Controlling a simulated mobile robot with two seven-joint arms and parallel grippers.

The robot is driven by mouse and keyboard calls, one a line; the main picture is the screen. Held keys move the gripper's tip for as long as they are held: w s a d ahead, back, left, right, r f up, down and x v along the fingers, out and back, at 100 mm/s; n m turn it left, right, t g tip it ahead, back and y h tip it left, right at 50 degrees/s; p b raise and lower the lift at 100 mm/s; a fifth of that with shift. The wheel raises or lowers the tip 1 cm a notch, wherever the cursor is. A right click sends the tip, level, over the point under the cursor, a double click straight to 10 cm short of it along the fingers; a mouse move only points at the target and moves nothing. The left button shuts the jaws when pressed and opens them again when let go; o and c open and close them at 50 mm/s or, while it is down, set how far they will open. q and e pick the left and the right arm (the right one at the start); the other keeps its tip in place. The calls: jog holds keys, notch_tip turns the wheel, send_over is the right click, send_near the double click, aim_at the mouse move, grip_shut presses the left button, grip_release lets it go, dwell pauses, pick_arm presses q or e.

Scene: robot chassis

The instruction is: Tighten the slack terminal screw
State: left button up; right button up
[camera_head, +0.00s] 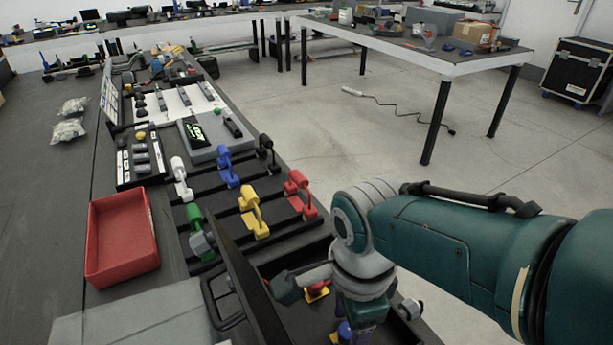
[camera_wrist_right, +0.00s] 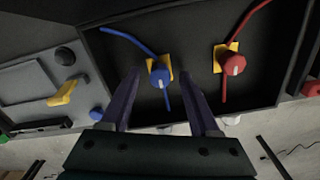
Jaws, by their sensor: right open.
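The dark box (camera_head: 384,329) has its lid (camera_head: 246,285) raised in the head view. Inside are two round screw knobs on yellow plates, each with a coloured wire: a blue knob (camera_wrist_right: 160,76) and a red knob (camera_wrist_right: 232,63). Both knobs carry a pale mark on top. In the head view the blue knob (camera_head: 345,329) is partly hidden by my right gripper. My right gripper (camera_wrist_right: 160,82) is open, with one finger on each side of the blue knob; contact is not visible. I cannot tell which screw is slack. My left gripper is not in view.
A red tray (camera_head: 121,238) is at left on the dark bench. Coloured clips (camera_head: 254,211) on black bars lie beyond the box. A grey panel with a yellow lever (camera_wrist_right: 66,91) is beside the box. Another table (camera_head: 420,55) stands far right, past open floor.

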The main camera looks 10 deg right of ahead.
aim_at(348, 330)
pick_arm(q)
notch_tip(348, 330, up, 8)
jog(key=p, duration=0.8)
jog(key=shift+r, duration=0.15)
pick_arm(e)
notch_tip(348, 330, up, 10)
